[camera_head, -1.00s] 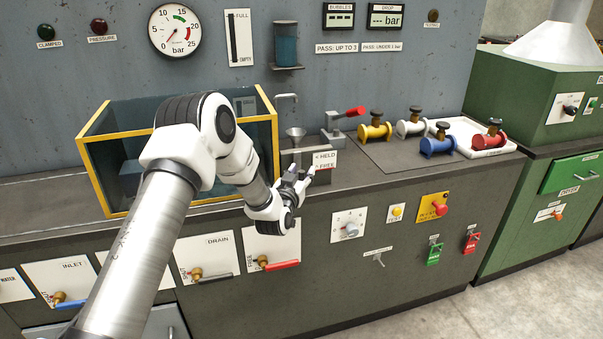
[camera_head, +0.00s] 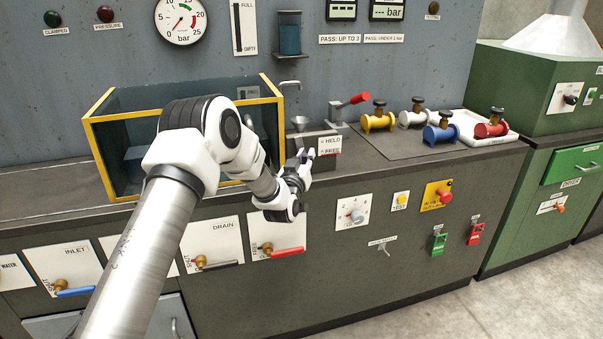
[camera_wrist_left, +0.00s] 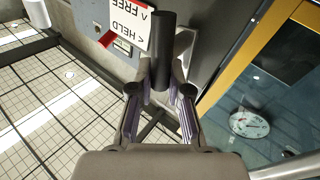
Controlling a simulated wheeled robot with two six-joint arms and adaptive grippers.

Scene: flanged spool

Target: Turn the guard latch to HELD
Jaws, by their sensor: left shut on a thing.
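The HELD/FREE label (camera_head: 329,146) sits on the front of a grey block on the bench, right of the yellow-framed tank. It also shows upside down in the left wrist view (camera_wrist_left: 126,22). My left gripper (camera_head: 302,163) is just left of and below this label. In the left wrist view a dark upright bar, seemingly the guard latch handle (camera_wrist_left: 162,45), stands between the fingers of my left gripper (camera_wrist_left: 160,88), which is shut on it. A red mark (camera_wrist_left: 106,39) lies beside the label. The latch's pivot is hidden. My right gripper is not in view.
The yellow-framed glass tank (camera_head: 93,150) stands close to my left arm. A red-handled clamp (camera_head: 338,115) is behind the label. Several coloured valve pieces, including a yellow one (camera_head: 378,122), lie farther right. The red drain-side lever (camera_head: 288,252) is below the gripper.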

